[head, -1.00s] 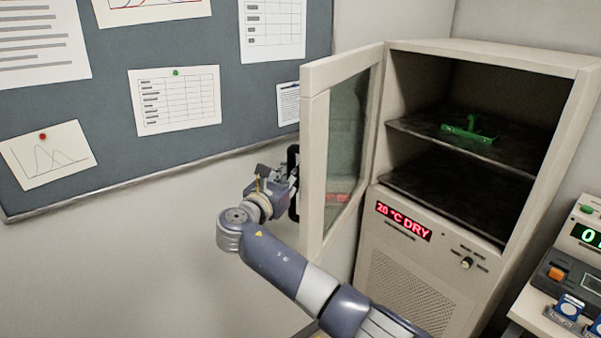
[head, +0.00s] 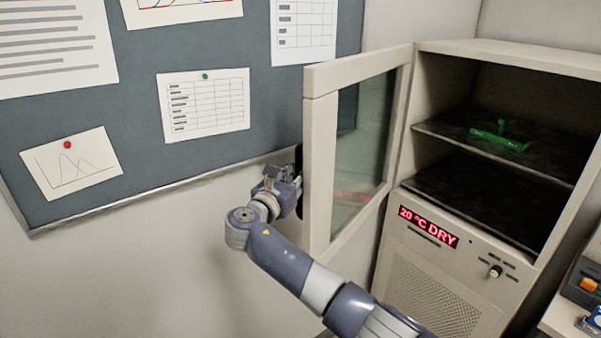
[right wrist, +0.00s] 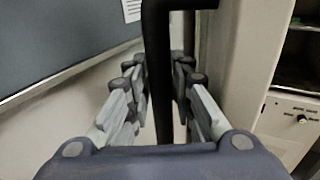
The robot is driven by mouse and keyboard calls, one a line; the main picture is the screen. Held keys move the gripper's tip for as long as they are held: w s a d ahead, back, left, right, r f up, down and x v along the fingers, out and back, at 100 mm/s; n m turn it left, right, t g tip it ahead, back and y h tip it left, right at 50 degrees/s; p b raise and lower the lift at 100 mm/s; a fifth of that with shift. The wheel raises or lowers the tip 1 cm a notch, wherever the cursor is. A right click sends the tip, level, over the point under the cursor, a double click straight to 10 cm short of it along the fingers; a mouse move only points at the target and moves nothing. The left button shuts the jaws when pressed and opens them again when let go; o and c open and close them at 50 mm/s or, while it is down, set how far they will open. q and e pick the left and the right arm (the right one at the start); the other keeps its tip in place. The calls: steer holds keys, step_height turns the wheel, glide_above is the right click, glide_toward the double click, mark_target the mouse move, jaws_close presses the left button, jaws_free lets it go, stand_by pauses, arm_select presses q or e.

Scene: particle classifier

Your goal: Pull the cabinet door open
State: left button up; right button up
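The cabinet door (head: 319,165), a pale frame with a glass pane (head: 362,150), stands wide open, swung out to the left of the cabinet (head: 440,275). Its black handle (right wrist: 158,70) runs upright between the fingers of my right gripper (right wrist: 161,75) in the right wrist view. The fingers are closed in on both sides of the handle. In the head view my right gripper (head: 284,183) is at the door's outer face, and the door edge partly hides the handle. My left gripper is not in view.
Inside the cabinet a green object (head: 500,137) lies on the upper dark shelf. A red display (head: 428,227) and a knob (head: 495,271) are below the opening. A pinboard wall (head: 135,55) is close behind the door and my gripper. Equipment on a bench (head: 585,285) is at right.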

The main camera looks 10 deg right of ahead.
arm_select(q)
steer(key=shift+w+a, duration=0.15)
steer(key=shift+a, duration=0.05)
arm_select(e)
steer(key=v, duration=1.2)
steer(key=shift+a, duration=0.3)
